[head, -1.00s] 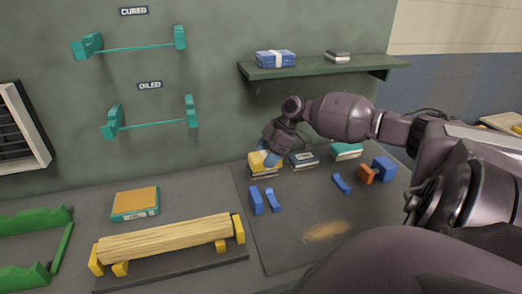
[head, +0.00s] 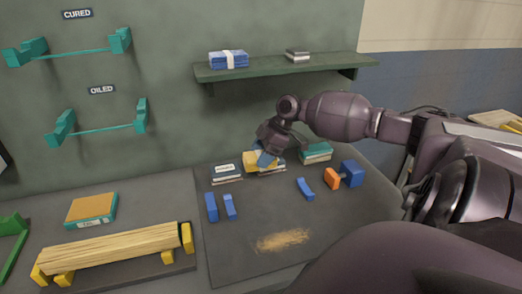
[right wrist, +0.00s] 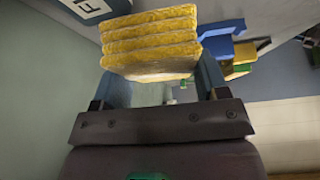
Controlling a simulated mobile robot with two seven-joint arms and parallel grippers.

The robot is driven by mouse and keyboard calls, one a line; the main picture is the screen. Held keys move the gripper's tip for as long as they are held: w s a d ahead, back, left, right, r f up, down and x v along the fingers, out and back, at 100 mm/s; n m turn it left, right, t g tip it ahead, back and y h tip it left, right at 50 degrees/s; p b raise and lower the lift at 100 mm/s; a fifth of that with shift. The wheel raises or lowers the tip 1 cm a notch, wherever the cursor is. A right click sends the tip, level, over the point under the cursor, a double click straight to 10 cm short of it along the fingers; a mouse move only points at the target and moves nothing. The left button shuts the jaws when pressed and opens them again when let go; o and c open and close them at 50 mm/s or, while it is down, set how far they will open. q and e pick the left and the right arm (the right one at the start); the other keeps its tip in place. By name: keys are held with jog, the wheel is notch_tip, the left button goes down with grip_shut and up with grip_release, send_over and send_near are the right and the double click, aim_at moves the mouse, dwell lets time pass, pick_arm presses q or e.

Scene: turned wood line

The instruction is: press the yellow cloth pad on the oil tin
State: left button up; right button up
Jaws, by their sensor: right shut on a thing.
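The yellow cloth pad (head: 251,161) is gripped by my right gripper (head: 267,156) at the back of the dark mat. In the right wrist view the layered pad (right wrist: 150,45) sits between the two fingers (right wrist: 155,75). In the head view it is over or on the middle one of three flat containers (head: 270,173), mostly hidden by pad and fingers; contact is unclear. The left container (head: 226,172) is dark with a white label; the right one (head: 316,153) has a teal top. Labels are unreadable, so I cannot tell which is the oil tin. My left gripper is out of view.
Blue blocks (head: 211,207) and an orange block (head: 332,178) stand on the mat (head: 240,250), with a tan dust patch (head: 283,240). Wooden rods (head: 110,246) lie on yellow supports at left. A green shelf (head: 280,69) hangs above. The mat's front is mostly clear.

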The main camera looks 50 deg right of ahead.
jog(key=a+r+m+t+h, duration=0.1)
jog(key=a+m, duration=0.2)
jog(key=a, duration=0.7)
jog(key=a+r+m+t+h, duration=0.1)
jog(key=a+m, duration=0.3)
jog(key=a, duration=0.7)
jog(key=a+r+m+h, duration=0.1)
jog(key=a+m+h, duration=0.2)
jog(key=a, duration=0.8)
jog(key=shift+s+a+r+m+t, duration=0.1)
jog(key=shift+s+r+m+t, duration=0.15)
jog(key=shift+m+t, duration=0.2)
jog(key=shift+d, duration=0.2)
